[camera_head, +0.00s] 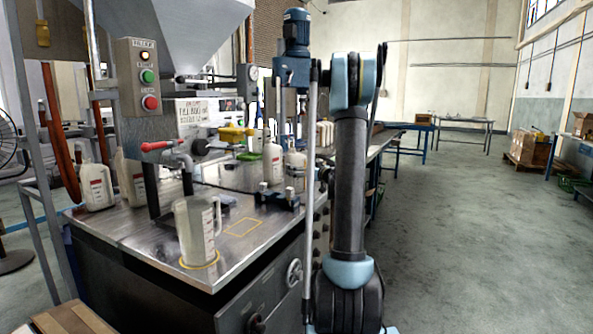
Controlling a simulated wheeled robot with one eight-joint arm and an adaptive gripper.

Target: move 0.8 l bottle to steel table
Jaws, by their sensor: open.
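Several white bottles with red-marked labels stand on a steel-topped table (140,236). One bottle (95,186) is at the left end and a second bottle (131,180) stands beside it, partly hidden by the tap stand. A third bottle (272,163) stands farther back, with another bottle (296,161) close to its right. The labels are too small to read, so I cannot tell which is the 0.8 l one. My arm rises right of the table and bends at the top. My gripper is not visible; the arm's end is hidden or out of frame.
A clear measuring jug (196,231) stands in a yellow circle near the table's front. An empty yellow outline (243,227) is beside it. A red-handled tap (160,146) and a control box (140,78) stand behind. The floor (470,250) at right is clear.

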